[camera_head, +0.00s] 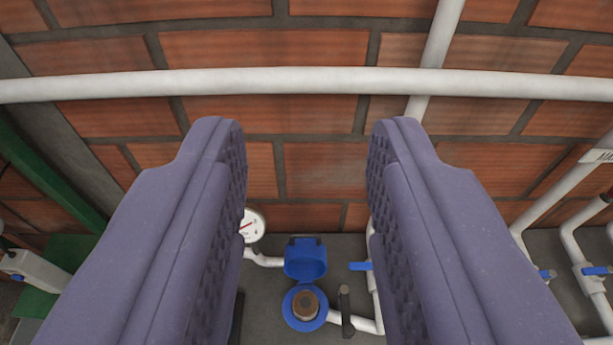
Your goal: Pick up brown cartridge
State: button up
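The brown cartridge (305,305) sits inside a round blue housing (291,318) low in the middle of the view. Only its round top with a darker centre shows. A blue lid (306,259) stands open just behind the housing. My gripper (306,130) is open and empty, its two purple padded fingers wide apart. The cartridge shows in the gap between the fingers, lower in the picture than the fingertips and apart from them.
A white pipe (300,81) runs across the brick wall (265,50). A round gauge (252,226) is left of the lid, partly behind the left finger. A blue valve handle (360,266) and a dark lever (346,312) are right of the housing. More white pipes (590,275) stand far right.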

aim_at(305, 303)
jog(key=k, duration=0.75)
jog(key=i+j+z, duration=0.4)
jog(key=i, duration=0.15)
jog(key=i+j+z, duration=0.35)
jog(key=i+j, duration=0.1)
jog(key=i, duration=0.05)
